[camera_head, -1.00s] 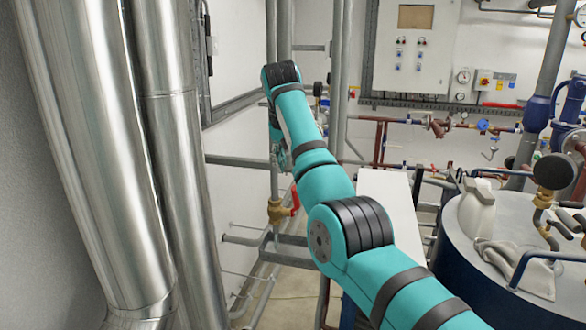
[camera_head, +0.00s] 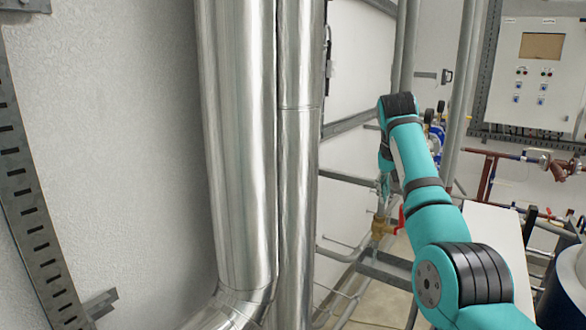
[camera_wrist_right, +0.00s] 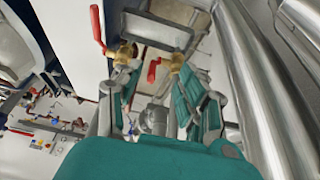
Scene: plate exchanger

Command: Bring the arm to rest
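My right arm is teal with black bands. It reaches up from the lower right in the head view, and its wrist bends down beside the grey pipes. My right gripper (camera_head: 386,185) hangs there, small and partly hidden by the wrist. In the right wrist view my right gripper (camera_wrist_right: 153,78) has its two teal-padded fingers spread apart, with nothing held between them. A brass valve (camera_head: 381,227) with a red lever (camera_head: 401,221) is just below the gripper in the head view. Whether they touch, I cannot tell. My left gripper is out of view.
Large shiny insulated pipes (camera_head: 243,150) stand left of the arm. A slotted metal rail (camera_head: 35,200) runs along the far-left wall. A control box (camera_head: 540,105) hangs at upper right. A white panel (camera_head: 490,235) stands right of the arm. Two brass valves (camera_wrist_right: 125,53) (camera_wrist_right: 177,60) are beyond the fingers.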

